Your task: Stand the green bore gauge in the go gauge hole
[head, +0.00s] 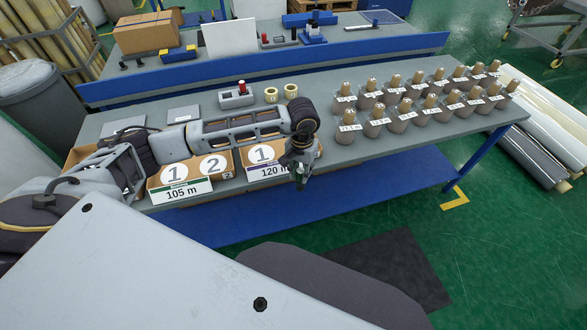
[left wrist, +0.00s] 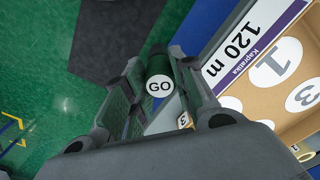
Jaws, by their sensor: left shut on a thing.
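My left gripper (head: 299,172) hangs in front of the table's near edge, by the right end of the 120 m box. It is shut on the green bore gauge (left wrist: 160,66), whose round white "GO" label faces the camera in the left wrist view. In the head view only a small dark green part (head: 301,184) of the gauge shows below the fingers. A grey gauge block (head: 236,101) with a red-topped piece stands on the table behind my left forearm. Its go gauge hole is too small to make out. My right gripper is not in view.
Two small tan rolls (head: 271,95) stand beside the block. Several grey pots with tan tops (head: 376,121) fill the table's right side.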

